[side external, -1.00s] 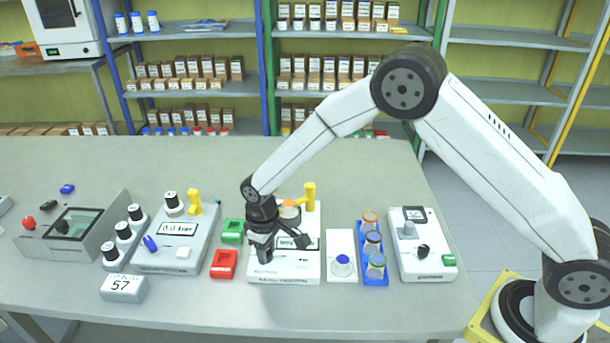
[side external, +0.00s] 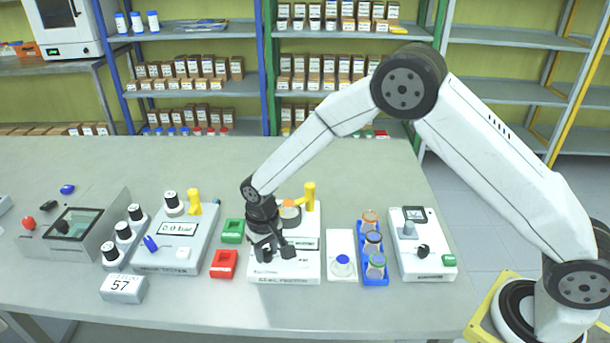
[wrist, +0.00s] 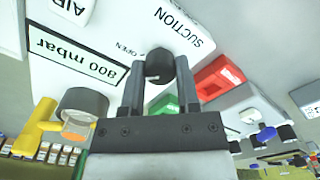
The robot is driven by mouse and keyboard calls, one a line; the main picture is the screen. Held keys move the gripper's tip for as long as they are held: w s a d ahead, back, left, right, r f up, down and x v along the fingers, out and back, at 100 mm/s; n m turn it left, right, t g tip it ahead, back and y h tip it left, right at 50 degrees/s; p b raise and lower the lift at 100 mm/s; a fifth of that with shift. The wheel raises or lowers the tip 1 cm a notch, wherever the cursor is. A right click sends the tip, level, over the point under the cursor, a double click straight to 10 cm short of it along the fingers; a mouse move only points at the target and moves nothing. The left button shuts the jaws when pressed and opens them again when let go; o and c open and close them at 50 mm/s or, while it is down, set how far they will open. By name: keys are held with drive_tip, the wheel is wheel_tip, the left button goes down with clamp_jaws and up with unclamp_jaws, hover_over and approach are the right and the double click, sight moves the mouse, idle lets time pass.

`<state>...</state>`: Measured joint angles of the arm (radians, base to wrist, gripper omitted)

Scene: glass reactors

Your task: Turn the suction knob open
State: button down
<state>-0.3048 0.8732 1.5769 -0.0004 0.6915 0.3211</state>
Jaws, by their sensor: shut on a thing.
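The suction knob (wrist: 159,62) is a small black round knob on a white device (side external: 300,271) in the middle of the bench. Printed words SUCTION and OPEN are beside it in the wrist view, with OPEN close to the knob. My gripper (side external: 274,252) points down over the device's front left part. In the wrist view my gripper (wrist: 159,72) has one finger on each side of the knob and is shut on it. The knob's pointer mark cannot be made out. In the side view my gripper hides the knob.
The device's display (wrist: 73,58) reads 800 mbar. A yellow handle (side external: 310,195) stands at its back. Green (side external: 232,231) and red (side external: 224,264) blocks lie to its left, beside a 0.0 bar tester (side external: 172,248). A blue vial rack (side external: 374,262) is to its right.

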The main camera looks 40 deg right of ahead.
sight(267, 251)
drive_tip(key=shift+c, duration=1.6)
unclamp_jaws()
drive_tip(key=shift+r, duration=0.1)
drive_tip(key=shift+r, duration=3.85)
drive_tip(key=s+d+r+t, duration=0.2)
drive_tip(key=s+d+r, duration=0.1)
drive_tip(key=s+d, duration=1.2)
drive_tip(key=s, duration=0.4)
drive_tip(key=shift+s+r+t, duration=0.3)
drive_tip(key=shift+s, duration=0.1)
